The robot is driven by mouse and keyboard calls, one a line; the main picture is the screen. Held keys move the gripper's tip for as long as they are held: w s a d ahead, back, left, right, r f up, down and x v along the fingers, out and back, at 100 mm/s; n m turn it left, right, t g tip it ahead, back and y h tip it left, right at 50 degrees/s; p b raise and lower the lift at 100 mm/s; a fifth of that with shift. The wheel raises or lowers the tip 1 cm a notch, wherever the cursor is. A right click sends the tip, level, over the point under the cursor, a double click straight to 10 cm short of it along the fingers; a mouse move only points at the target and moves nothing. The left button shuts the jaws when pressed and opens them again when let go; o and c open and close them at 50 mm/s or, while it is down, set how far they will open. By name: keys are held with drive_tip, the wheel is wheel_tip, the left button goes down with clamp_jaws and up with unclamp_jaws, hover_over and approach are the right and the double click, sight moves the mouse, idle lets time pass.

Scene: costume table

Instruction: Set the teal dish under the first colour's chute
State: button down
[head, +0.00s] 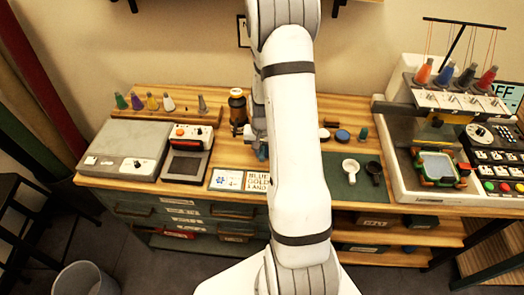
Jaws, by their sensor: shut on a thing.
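My gripper (262,152) is at the back middle of the bench, largely hidden behind my own arm. I cannot pick out any chute; my arm covers the middle of the bench.
A dark green mat (333,190) carries a white round piece (349,168) and a black one (374,169). A blue disc (342,135) lies behind. An embroidery machine (436,165) stands right, a grey box (127,148) left, and a brown bottle (237,107) near my gripper.

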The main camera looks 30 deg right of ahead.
drive_tip(key=shift+f, duration=0.1)
drive_tip(key=c, duration=1.3)
unclamp_jaws()
drive_tip(key=shift+r+p, duration=1.3)
drive_tip(key=shift+r, duration=1)
drive_tip(key=s+a+r, duration=0.3)
drive_tip(key=s, duration=0.2)
drive_tip(key=shift+a+p, duration=0.2)
drive_tip(key=shift+p, duration=0.2)
